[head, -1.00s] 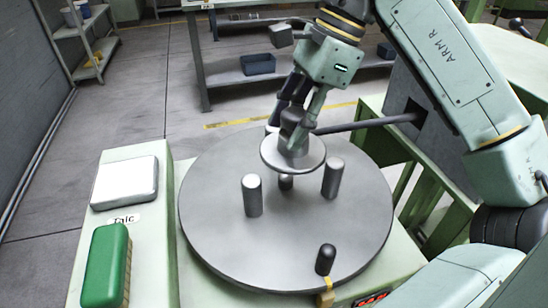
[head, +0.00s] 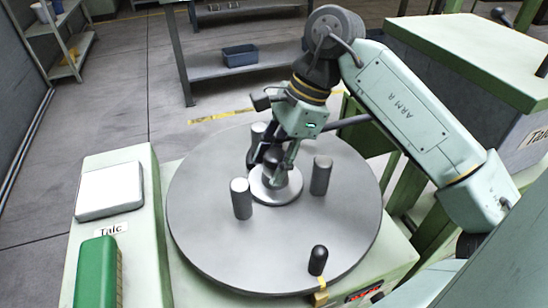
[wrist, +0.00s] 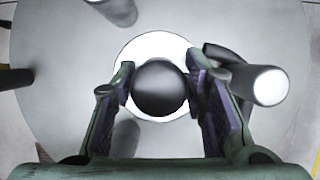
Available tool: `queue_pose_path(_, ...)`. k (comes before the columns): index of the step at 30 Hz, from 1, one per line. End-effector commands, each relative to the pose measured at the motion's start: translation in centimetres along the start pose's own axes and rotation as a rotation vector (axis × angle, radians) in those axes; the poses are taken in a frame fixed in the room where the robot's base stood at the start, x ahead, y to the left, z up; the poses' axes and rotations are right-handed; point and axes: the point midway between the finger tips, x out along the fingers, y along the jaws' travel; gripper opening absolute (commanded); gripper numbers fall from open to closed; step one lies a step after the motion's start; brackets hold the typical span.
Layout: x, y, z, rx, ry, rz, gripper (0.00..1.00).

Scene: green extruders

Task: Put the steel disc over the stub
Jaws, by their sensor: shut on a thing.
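The steel disc (head: 283,195) is a flat pale plate with a dark round knob (head: 272,156) on top. My gripper (head: 271,162) is shut on the knob, one finger on each side; the wrist view shows the knob (wrist: 158,88) between the fingers with the bright disc (wrist: 150,45) under it. The disc is low at the middle of the round grey table (head: 215,250), among the upright steel posts. The stub is hidden under the disc. I cannot tell whether the disc rests on the table or hangs just above it.
Steel posts stand close by: front left (head: 241,199), right (head: 321,175) and behind (head: 258,133). A black-capped post (head: 318,260) stands near the front edge. A dark bar (head: 350,121) reaches in from the right.

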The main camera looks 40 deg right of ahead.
Motion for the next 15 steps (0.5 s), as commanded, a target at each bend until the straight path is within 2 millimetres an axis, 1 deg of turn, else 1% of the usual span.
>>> queue_pose_path(4, -0.07, -0.02, 0.01, 0.0, 0.001, -0.002, 0.0)
queue_pose_path(5, -0.02, -0.01, -0.02, 0.0, 0.001, -0.001, 0.41)
queue_pose_path(13, -0.05, -0.02, -0.01, 0.0, 0.001, -0.001, 0.59)
queue_pose_path(15, -0.06, -0.02, -0.01, 0.0, 0.001, -0.001, 0.61)
